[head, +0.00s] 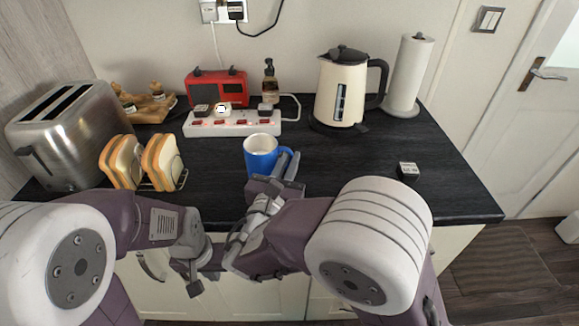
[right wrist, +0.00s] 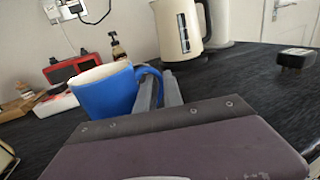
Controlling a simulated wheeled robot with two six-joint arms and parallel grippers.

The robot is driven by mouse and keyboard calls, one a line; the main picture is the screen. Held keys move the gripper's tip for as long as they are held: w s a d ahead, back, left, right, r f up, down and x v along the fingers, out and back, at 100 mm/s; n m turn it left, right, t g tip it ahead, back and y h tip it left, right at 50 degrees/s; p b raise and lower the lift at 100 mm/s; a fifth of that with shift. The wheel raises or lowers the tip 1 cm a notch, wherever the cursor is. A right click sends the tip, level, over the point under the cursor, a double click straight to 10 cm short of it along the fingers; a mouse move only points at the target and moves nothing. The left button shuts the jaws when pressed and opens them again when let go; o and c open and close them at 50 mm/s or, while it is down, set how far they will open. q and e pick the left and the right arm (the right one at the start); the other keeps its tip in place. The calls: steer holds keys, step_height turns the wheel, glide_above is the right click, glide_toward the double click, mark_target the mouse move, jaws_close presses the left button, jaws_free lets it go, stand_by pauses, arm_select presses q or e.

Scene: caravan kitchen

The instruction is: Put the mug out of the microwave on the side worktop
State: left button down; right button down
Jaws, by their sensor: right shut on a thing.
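The blue mug (head: 261,155) with a white inside is upright over the black side worktop (head: 330,200), near its front middle. I cannot tell if its base touches the worktop. My right gripper (head: 285,168) is shut on the mug's handle, at the mug's right side. The mug (right wrist: 107,92) also shows in the right wrist view, with the right gripper's fingers (right wrist: 160,95) at its handle. My left gripper (head: 193,272) hangs in front of the worktop's edge, away from the mug; its jaws are not clear. No microwave is in view.
Behind the mug stand a white power strip (head: 232,123), a red radio (head: 217,88) and a dark bottle (head: 270,80). A cream kettle (head: 340,92) and paper roll (head: 408,75) stand right. A toaster (head: 75,135) and toast rack (head: 152,180) stand left. A small plug (head: 408,171) lies right.

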steer(key=shift+f, duration=0.55)
steer(key=shift+w, duration=0.1)
steer(key=shift+r, duration=0.1)
steer(key=shift+f, duration=0.2)
steer(key=c, duration=1.5)
jaws_free()
steer(key=shift+r, duration=0.1)
